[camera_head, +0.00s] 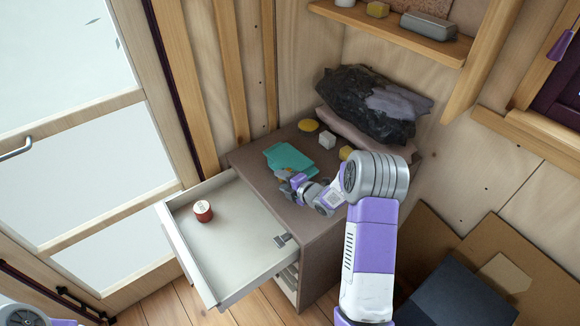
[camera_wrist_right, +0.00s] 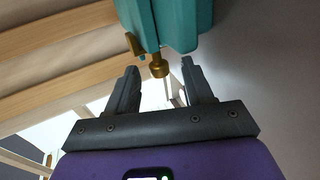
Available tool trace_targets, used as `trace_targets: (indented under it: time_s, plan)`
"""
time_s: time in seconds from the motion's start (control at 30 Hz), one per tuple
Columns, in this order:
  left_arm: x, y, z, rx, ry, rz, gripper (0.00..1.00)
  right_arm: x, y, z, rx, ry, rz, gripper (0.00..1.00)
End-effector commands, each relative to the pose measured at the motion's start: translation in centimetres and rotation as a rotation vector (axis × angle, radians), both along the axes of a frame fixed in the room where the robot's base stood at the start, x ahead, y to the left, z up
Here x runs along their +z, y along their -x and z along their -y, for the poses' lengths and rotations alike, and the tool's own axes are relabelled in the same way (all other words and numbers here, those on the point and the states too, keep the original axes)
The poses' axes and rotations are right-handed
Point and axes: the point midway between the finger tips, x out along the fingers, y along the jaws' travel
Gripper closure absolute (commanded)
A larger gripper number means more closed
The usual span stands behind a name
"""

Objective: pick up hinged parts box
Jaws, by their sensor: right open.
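The hinged parts box is teal (camera_head: 290,157) and lies on top of the brown cabinet (camera_head: 250,157), near its front left. In the right wrist view the teal box (camera_wrist_right: 190,22) fills the top middle, with a brass-coloured catch (camera_wrist_right: 158,66) hanging toward my fingers. My right gripper (camera_head: 285,184) is just in front of the box in the head view. In the wrist view my right gripper (camera_wrist_right: 160,84) is open, with its two fingers on either side below the catch. I cannot tell whether they touch it. My left gripper is out of view.
An open drawer (camera_head: 235,235) juts out below, holding a small red-sided round item (camera_head: 203,211). A shelf (camera_head: 400,32) hangs above; a glazed door (camera_head: 95,130) is left.

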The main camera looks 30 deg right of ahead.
Motion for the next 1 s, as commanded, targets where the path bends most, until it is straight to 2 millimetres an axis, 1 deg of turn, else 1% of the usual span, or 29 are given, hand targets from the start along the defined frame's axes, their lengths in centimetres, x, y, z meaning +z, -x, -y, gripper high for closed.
trace_targets:
  time_s: [0.1, 0.13, 0.4, 0.47, 0.9, 1.0]
  plan:
    - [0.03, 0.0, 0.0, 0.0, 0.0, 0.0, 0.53, 0.05, 0.01, -0.01, 0.0, 0.0, 0.0, 0.49]
    - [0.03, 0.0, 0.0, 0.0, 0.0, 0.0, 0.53, 0.05, 0.01, -0.01, 0.0, 0.0, 0.0, 0.5]
    - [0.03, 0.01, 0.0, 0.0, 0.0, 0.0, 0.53, 0.05, 0.03, 0.01, 0.0, 0.0, 0.0, 0.92]
    - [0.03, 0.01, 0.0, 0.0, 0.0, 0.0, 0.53, 0.05, 0.03, 0.01, 0.0, 0.0, 0.0, 1.0]
    - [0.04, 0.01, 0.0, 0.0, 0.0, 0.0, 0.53, 0.19, -0.02, 0.02, 0.0, 0.0, 0.003, 1.0]
    - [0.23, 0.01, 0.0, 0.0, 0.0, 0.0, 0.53, 0.78, -0.03, 0.01, 0.001, 0.001, 0.005, 1.0]
